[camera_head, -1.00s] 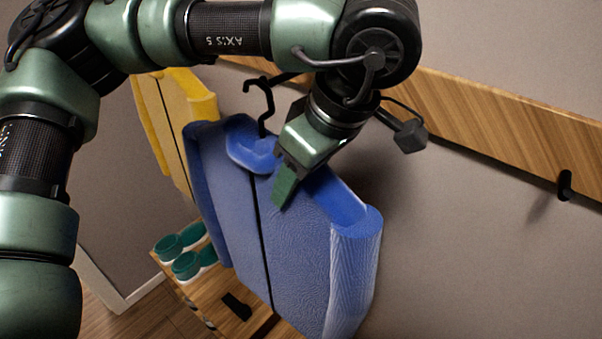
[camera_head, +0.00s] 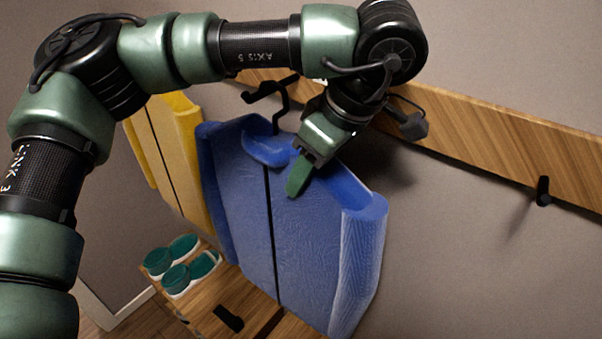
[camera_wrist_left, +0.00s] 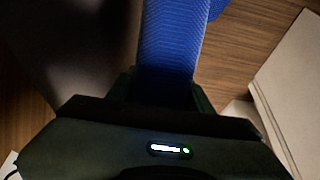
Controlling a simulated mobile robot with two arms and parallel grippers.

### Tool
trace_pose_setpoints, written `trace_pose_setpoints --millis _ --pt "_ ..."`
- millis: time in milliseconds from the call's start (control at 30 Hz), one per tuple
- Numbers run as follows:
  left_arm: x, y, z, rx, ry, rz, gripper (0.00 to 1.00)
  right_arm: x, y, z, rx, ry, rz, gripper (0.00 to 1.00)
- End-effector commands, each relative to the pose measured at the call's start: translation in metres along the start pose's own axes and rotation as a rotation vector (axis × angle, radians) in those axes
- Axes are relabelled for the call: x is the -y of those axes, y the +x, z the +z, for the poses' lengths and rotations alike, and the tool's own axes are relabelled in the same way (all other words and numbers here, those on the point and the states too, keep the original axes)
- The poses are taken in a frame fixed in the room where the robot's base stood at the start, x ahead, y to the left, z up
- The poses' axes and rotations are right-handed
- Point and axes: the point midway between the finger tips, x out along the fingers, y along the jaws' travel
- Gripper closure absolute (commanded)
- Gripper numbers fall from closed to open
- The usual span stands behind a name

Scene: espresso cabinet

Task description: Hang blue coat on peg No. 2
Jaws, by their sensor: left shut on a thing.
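The blue coat (camera_head: 315,235) hangs upright from my left gripper (camera_head: 301,172) in the head view. The gripper is shut on the coat near its collar and shoulder. The coat also shows between the jaws in the left wrist view (camera_wrist_left: 172,45). The coat's black hanger hook (camera_head: 281,103) rises above its collar. A black peg (camera_head: 262,91) on the wooden rail overlaps the hook in the picture; I cannot tell whether they touch. Another black peg (camera_head: 543,191) on the right is bare. No peg numbers are readable. My right gripper is not in view.
A yellow coat (camera_head: 183,150) hangs to the left behind the blue one. The wooden rail (camera_head: 480,135) runs along the grey wall. Teal shoes (camera_head: 180,265) sit on a wooden bench (camera_head: 205,300) below.

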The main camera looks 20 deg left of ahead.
Motion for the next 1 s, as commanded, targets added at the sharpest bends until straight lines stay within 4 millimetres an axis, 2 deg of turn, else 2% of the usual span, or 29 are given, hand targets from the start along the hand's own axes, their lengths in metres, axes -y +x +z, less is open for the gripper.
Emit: trace_pose_setpoints --millis 633,1000 --pt "-0.043 -0.002 -0.001 -0.001 -0.002 0.001 1.0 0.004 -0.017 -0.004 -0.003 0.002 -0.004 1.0" --pt "-0.042 0.009 -0.022 -0.002 -0.002 0.002 1.0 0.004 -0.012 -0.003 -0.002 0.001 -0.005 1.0"
